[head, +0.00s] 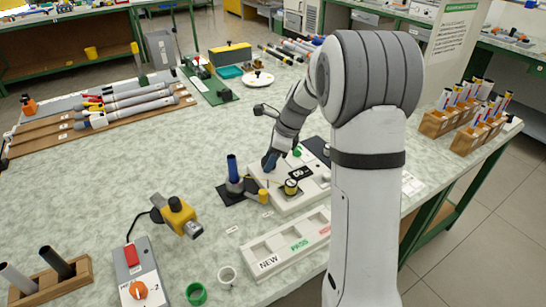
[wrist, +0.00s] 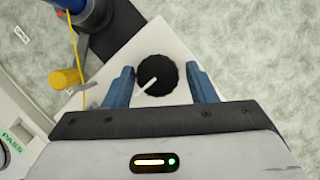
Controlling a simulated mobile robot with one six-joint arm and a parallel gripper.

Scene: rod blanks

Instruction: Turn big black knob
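The big black knob (wrist: 157,75) shows in the wrist view, round with a ribbed edge and a white pointer line aimed to the lower left. It sits on a white panel (wrist: 185,48). My gripper (wrist: 161,76) is open, with one blue finger on each side of the knob and a narrow gap on the right. I cannot tell whether the left finger touches it. In the head view my gripper (head: 270,161) is over the far left end of the white instrument box (head: 285,201). The knob is not visible there.
A blue rod (head: 232,168) stands upright in a dark holder just left of the box, beside a yellow cylinder (head: 263,196). A labelled white tray (head: 262,247) lies in front.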

